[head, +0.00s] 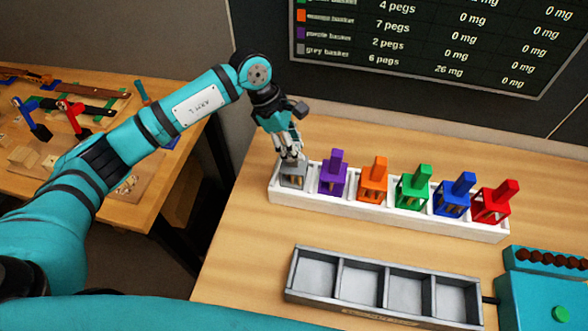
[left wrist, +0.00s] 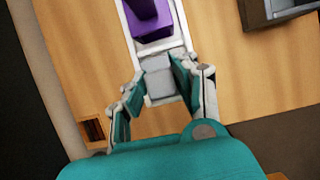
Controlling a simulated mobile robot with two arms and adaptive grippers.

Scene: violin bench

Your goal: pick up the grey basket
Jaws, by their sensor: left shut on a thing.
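The grey basket (head: 293,172) sits at the left end of the white rack (head: 370,205), in its end compartment. My left gripper (head: 291,152) comes down on it from above and is shut on its upper part. In the left wrist view the grey basket (left wrist: 158,80) shows between the two fingers of the left gripper (left wrist: 158,88). The gripper hides part of the basket in the head view. My right gripper is in neither view.
The purple basket (head: 333,175) is the close neighbour. Orange (head: 373,182), green (head: 413,190), blue (head: 454,197) and red (head: 493,204) baskets continue the row. A grey four-part tray (head: 338,302) lies in front. A teal device (head: 545,298) stands at right.

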